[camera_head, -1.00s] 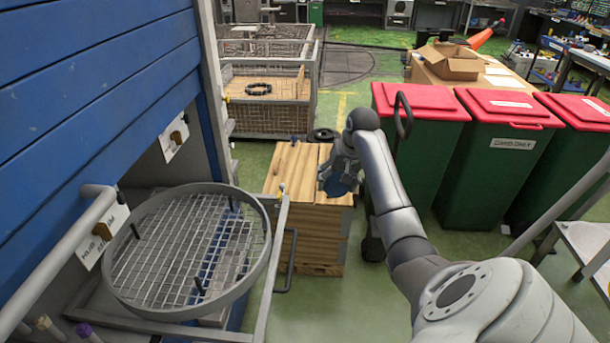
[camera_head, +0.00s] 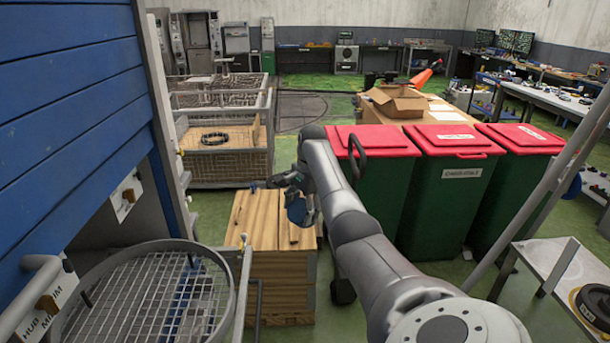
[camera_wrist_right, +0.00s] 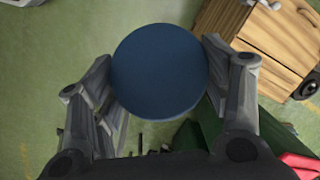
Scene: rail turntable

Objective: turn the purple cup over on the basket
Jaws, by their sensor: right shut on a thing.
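My right gripper (camera_head: 294,190) is shut on a dark blue, round-ended cup (camera_head: 297,209); I see no clearly purple cup. In the right wrist view the cup (camera_wrist_right: 160,72) shows a smooth, closed round face between the two fingers. In the head view it hangs in front of the wooden box's right side, and I cannot tell its exact height. The basket (camera_head: 218,324), a round grey wire mesh with a raised rim, is at the lower left, cut off by the picture's bottom edge. The gripper is apart from it, farther off and to the right. My left gripper is not in view.
A wooden box (camera_head: 262,222) stands beyond the basket, with a small blue thing on top. Green bins with red lids (camera_head: 455,140) stand right of my arm. A blue panelled wall (camera_head: 70,110) rises at the left. Green floor shows between.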

